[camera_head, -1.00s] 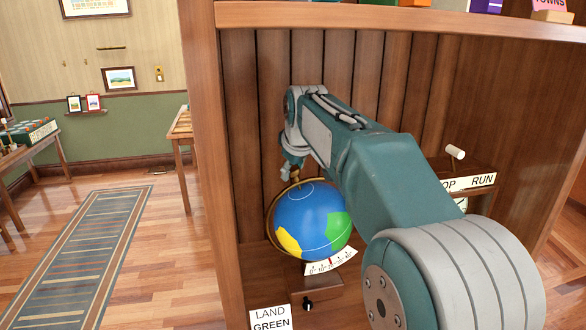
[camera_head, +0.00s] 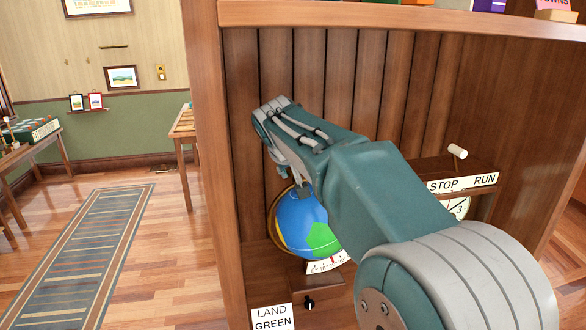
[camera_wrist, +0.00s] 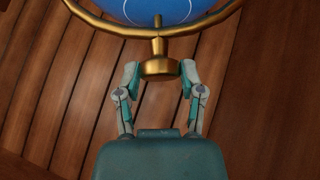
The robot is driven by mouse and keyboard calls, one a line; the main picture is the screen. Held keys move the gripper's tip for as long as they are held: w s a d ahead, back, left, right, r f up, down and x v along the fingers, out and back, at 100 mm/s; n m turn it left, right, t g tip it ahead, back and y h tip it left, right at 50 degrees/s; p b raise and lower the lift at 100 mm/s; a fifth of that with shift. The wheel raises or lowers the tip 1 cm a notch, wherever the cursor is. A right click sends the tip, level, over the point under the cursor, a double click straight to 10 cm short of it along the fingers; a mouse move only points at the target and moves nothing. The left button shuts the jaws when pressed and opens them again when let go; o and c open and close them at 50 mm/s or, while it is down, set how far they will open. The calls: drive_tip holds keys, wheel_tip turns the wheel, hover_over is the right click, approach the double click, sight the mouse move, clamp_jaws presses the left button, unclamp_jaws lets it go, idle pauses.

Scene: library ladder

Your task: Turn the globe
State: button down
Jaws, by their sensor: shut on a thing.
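The globe (camera_head: 300,222) sits in the wooden alcove on its tilted brass ring, with blue seas, a green patch facing forward and yellow at its left edge. Part of it is hidden behind my arm. In the wrist view, the underside of the picture's top edge shows its blue ball (camera_wrist: 160,10) inside the brass ring (camera_wrist: 215,27). A brass knob (camera_wrist: 160,68) joins the globe's axis. My gripper (camera_wrist: 160,78) has a finger on each side of this knob and is shut on it. A white numbered scale (camera_head: 328,263) lies below the globe.
A LAND GREEN card (camera_head: 272,318) stands at the front, beside a small black knob (camera_head: 309,303). At right is a STOP/RUN plate (camera_head: 463,184) with a white-handled lever (camera_head: 457,151) and a dial (camera_head: 459,208). Wooden panels (camera_head: 345,75) close the alcove behind my arm.

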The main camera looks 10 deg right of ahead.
drive_tip(key=shift+f, duration=0.2)
drive_tip(key=shift+c, duration=1.1)
unclamp_jaws()
drive_tip(key=shift+r, duration=0.1)
drive_tip(key=shift+s+r, duration=0.1)
drive_tip(key=shift+r, duration=0.05)
drive_tip(key=v, duration=1.1)
drive_tip(key=shift+s+a, duration=0.2)
drive_tip(key=shift+s+r, duration=0.1)
